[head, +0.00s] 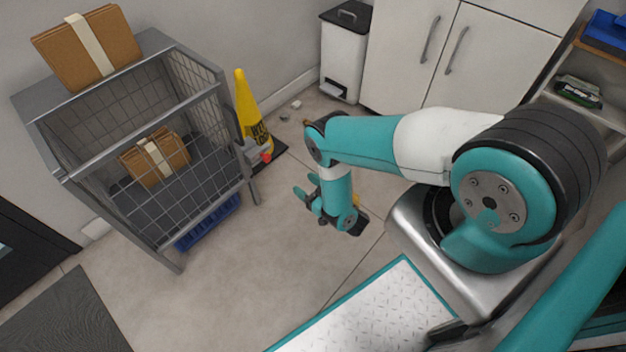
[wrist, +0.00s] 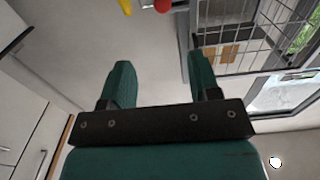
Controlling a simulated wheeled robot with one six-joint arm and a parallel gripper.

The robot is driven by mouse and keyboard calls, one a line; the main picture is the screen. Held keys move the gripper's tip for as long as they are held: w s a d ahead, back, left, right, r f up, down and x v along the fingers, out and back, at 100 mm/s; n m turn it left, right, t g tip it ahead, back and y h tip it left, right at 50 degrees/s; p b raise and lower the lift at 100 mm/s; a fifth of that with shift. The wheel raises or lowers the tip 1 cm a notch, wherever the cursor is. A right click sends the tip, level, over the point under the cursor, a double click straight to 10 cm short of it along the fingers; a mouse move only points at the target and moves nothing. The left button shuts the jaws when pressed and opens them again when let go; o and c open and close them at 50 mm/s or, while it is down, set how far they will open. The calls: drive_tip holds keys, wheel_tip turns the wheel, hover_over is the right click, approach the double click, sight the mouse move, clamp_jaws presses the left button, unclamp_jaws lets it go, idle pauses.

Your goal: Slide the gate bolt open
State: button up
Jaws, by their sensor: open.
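The mesh cage (head: 205,90) stands at the left in the head view, with its mesh front closed. At its right side is a grey bolt fitting (head: 252,147) with a red knob (head: 267,157). In the wrist view the red knob (wrist: 163,5) shows at the top edge, beyond my fingers. My gripper (head: 304,186) is open and empty, to the right of and apart from the knob. Its two green fingers also show spread in the wrist view (wrist: 161,68). How far the bolt is drawn is too small to tell.
A yellow warning cone (head: 250,110) stands just behind the knob. Parcels lie inside the cage (head: 155,157) and on top of it (head: 87,46). A white bin (head: 344,55) and white cupboards (head: 455,50) line the back. Floor between cage and gripper is clear.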

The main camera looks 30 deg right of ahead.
drive_tip(key=shift+p+v, duration=0.85)
drive_tip(key=shift+v, duration=0.4)
drive_tip(key=shift+w, duration=0.1)
